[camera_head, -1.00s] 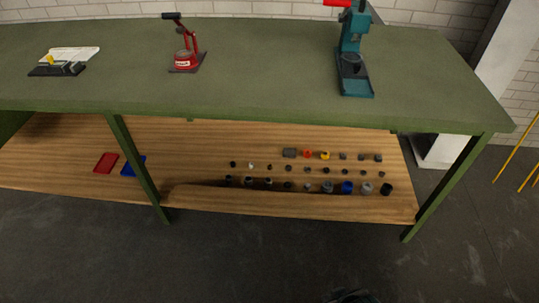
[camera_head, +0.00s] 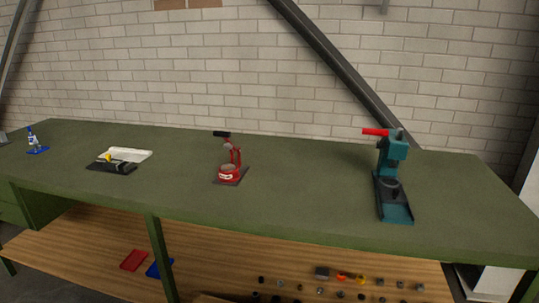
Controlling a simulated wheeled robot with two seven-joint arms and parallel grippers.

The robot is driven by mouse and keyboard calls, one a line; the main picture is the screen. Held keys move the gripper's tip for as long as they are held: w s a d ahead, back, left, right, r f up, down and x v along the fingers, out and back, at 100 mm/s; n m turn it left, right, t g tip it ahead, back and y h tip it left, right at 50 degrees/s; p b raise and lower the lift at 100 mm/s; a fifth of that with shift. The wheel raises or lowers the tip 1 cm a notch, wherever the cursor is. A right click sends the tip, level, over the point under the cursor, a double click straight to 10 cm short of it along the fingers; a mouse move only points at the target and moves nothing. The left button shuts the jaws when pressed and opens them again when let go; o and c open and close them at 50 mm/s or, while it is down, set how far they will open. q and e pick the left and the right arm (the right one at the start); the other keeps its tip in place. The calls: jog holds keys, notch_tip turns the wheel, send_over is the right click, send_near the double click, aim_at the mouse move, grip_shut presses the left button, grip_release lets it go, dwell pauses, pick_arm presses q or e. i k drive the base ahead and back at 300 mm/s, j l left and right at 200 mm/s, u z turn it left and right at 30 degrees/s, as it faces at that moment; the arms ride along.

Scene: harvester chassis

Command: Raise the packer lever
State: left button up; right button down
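Two lever tools stand on the green workbench (camera_head: 300,205), and the frames do not label which is the packer. A small red tool (camera_head: 230,174) stands on a dark base near the middle, with a black-handled lever (camera_head: 221,134) at its top. A larger teal press (camera_head: 392,173) stands to the right on a teal and black base. Its red-handled lever (camera_head: 376,132) points left, roughly level, from the top. Neither of my grippers is in view.
A black case with a white lid (camera_head: 124,155) lies open left of the red tool. The lower wooden shelf (camera_head: 80,245) holds red and blue trays and several small parts. The bench top between the tools is clear.

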aim_at(225, 135)
jog(key=i+j+z, duration=0.25)
jog(key=i+j, duration=0.15)
jog(key=j, duration=0.15)
jog(key=i+j+z, duration=0.1)
jog(key=j, duration=0.25)
jog(key=i+j+z, duration=0.15)
jog(key=i+j, duration=0.15)
jog(key=i+j+z, duration=0.1)
jog(key=j, duration=0.25)
jog(key=i+j+z, duration=0.1)
jog(key=j, duration=0.3)
jog(key=i+j+z, duration=0.15)
jog(key=i+j, duration=0.1)
jog(key=j, duration=0.1)
